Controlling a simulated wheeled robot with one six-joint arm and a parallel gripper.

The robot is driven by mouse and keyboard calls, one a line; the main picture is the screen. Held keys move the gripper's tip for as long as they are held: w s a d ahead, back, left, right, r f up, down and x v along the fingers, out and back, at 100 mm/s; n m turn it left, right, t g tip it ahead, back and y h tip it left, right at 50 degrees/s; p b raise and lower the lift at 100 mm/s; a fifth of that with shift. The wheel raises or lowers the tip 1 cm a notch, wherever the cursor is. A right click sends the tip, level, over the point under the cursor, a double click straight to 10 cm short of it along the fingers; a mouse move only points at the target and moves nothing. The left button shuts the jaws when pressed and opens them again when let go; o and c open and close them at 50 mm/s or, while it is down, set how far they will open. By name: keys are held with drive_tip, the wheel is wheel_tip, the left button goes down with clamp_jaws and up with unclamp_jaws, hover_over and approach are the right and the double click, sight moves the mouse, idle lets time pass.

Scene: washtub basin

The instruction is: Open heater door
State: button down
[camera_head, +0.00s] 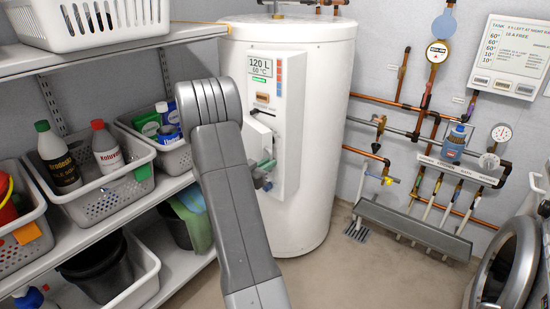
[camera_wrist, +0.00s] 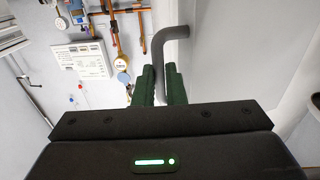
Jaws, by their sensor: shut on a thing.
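The white heater (camera_head: 310,130) is a tall cylinder with a 120 L, 60 °C display. A raised white front panel, the heater door (camera_head: 291,150), is on its front; my arm partly covers it, and I cannot tell if it is ajar. My gripper (camera_head: 265,174) is at this panel. In the wrist view my gripper's green fingers (camera_wrist: 166,86) are shut on a grey bent door handle (camera_wrist: 160,44). The handle runs up between the fingers and turns right into a white surface. Its lower end is hidden.
A shelf rack with crates of bottles (camera_head: 100,190) stands close on the left. Copper pipes, gauges and a grey trough (camera_head: 415,228) line the right wall. A round grey machine door (camera_head: 505,265) is at lower right. Floor (camera_head: 340,280) before the heater is clear.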

drive_tip(key=a+p, duration=0.3)
drive_tip(key=a, duration=1.2)
drive_tip(key=shift+a+r, duration=0.15)
drive_tip(key=shift+r, duration=0.1)
drive_tip(key=c, duration=1.8)
unclamp_jaws()
drive_tip(key=shift+f, duration=0.1)
drive_tip(key=v, duration=1.2)
